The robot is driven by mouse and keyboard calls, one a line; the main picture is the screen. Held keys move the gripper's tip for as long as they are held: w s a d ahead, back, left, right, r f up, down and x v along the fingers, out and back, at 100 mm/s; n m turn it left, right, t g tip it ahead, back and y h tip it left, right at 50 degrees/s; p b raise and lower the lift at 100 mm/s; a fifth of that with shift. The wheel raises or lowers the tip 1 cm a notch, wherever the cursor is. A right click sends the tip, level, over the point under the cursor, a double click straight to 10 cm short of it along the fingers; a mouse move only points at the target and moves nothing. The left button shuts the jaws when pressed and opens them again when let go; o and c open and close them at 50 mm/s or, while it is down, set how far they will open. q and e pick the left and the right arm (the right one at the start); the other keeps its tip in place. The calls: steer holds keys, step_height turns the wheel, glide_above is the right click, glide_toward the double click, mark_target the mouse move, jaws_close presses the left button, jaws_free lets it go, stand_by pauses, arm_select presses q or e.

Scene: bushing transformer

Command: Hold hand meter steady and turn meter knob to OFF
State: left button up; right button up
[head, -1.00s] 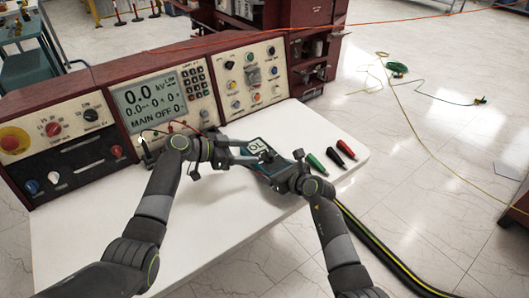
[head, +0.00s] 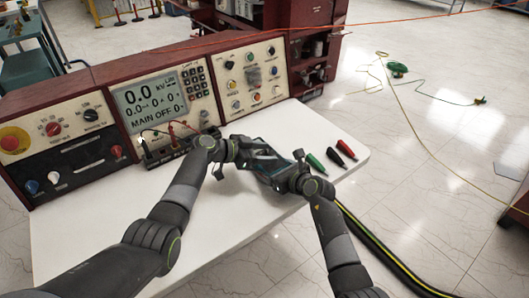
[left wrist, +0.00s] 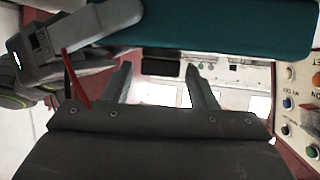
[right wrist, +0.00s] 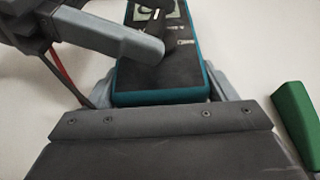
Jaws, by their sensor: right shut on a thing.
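The hand meter (head: 264,164) has a teal case and a black face and is held above the white table. My right gripper (head: 284,172) is shut on the meter's sides; in the right wrist view the meter (right wrist: 158,92) sits between its fingers. My left gripper (head: 250,152) is at the meter's far side. In the left wrist view its fingers (left wrist: 158,75) are spread with nothing between them, and the teal case crosses above them. In the right wrist view a left finger lies across the meter's face.
The control console (head: 150,100) stands behind the table (head: 90,235). A black terminal block (head: 165,150) with leads is at its base. Green, black and red probes (head: 328,156) lie right of my right gripper. The front of the table is clear.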

arm_select(q)
steer(key=c, duration=0.8)
steer(key=shift+n+t, duration=0.3)
steer(key=shift+s+d+f+n+t+y, duration=0.1)
steer(key=shift+n+t+y, duration=0.25)
steer(key=shift+n+t, duration=0.1)
steer(key=shift+s+d+n+t+y, duration=0.1)
steer(key=shift+n+t+y, duration=0.25)
steer(key=shift+n+t, duration=0.1)
steer(key=shift+s+n+t+y, duration=0.15)
steer(key=shift+n+t+y, duration=1.4)
steer(key=shift+n, duration=0.25)
steer(key=shift+t+y, duration=0.25)
steer(key=o, duration=1)
